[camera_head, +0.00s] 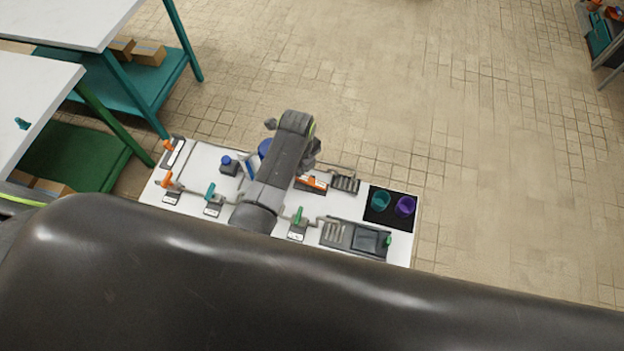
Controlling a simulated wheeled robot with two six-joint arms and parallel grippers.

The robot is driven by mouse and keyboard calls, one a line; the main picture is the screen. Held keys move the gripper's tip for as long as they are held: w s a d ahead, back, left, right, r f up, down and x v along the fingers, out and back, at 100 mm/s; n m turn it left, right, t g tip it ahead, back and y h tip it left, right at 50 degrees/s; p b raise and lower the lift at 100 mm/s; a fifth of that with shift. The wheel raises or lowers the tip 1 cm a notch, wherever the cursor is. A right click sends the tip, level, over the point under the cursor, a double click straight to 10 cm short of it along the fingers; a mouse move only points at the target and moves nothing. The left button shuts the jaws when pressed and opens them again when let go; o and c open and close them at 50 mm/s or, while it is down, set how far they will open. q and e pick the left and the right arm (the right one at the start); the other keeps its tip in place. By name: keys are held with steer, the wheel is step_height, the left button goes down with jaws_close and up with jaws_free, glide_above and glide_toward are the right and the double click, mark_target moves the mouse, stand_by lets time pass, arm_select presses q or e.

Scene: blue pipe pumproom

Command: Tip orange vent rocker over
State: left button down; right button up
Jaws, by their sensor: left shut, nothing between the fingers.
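Several orange parts show on the white panel (342,205). An orange part with a white strip (312,182) lies right of my arm, and orange handles stand at the far left (168,146) and near left (167,179). I cannot tell for sure which is the vent rocker, or which way it is tipped. My left arm reaches over the middle of the panel. My left gripper (311,154) shows only as small dark parts beside the wrist, above the strip's far side; it is shut and empty. Contact cannot be made out. My right gripper is not in view.
A teal lever (210,192), a green lever (298,215) and grey pipes stand on the panel. A teal cup (380,200) and a purple cup (405,206) sit on a black mat at the right. Tables stand at the left.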

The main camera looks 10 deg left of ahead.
arm_select(q)
steer(key=shift+f, duration=0.15)
steer(key=shift+f+b, duration=0.85)
steer(key=shift+f, duration=0.65)
steer(key=shift+s+f+p, duration=0.1)
steer(key=shift+s+p, duration=0.05)
steer(key=shift+p, duration=0.25)
step_height(320, 180, up, 3)
steer(key=shift+r+p, duration=0.1)
steer(key=shift+p, duration=1.1)
steer(key=shift+r, duration=2.75)
